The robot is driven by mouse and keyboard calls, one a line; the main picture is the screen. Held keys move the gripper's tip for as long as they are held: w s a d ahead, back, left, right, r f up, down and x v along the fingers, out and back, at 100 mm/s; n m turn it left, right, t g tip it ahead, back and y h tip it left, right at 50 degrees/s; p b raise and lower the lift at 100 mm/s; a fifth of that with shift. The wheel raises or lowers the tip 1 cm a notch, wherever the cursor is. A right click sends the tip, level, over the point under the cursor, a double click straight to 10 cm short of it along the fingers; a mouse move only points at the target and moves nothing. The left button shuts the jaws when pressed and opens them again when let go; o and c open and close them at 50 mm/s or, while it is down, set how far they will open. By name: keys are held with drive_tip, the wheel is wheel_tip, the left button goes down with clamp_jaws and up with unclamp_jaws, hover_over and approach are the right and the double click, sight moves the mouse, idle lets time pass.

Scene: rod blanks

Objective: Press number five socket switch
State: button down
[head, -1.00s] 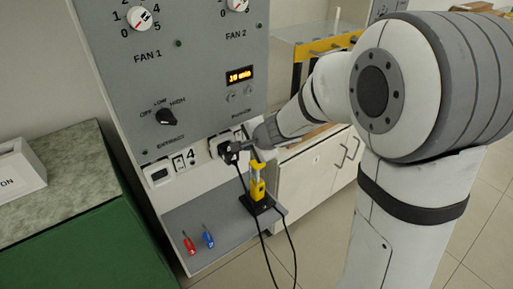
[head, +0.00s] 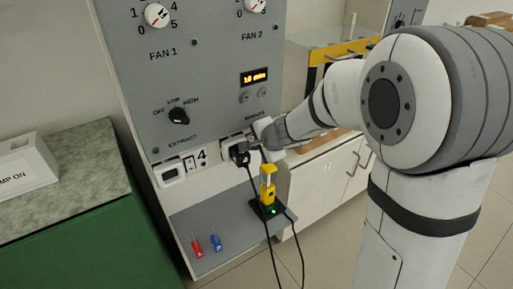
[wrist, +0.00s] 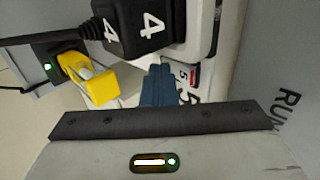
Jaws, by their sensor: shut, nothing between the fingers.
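The number five socket switch (wrist: 192,76) is a small light rocker with a red strip.
A yellow device (head: 268,190) stands in a black base (head: 266,209) with a green light on the grey shelf (head: 225,222). Black cables hang from the plug and base. A lit display (head: 254,77) is above.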

drive_tip(key=shift+r, duration=0.2)
drive_tip(key=shift+r+p, duration=0.65)
drive_tip(key=shift+r, duration=0.05)
drive_tip(key=shift+d, duration=0.1)
drive_tip(key=s+f+p+v, duration=0.1)
drive_tip(key=p+v, duration=0.2)
drive_tip(key=v, duration=1)
drive_tip(key=shift+s+d+f, duration=0.2)
drive_tip(key=shift+d, duration=0.25)
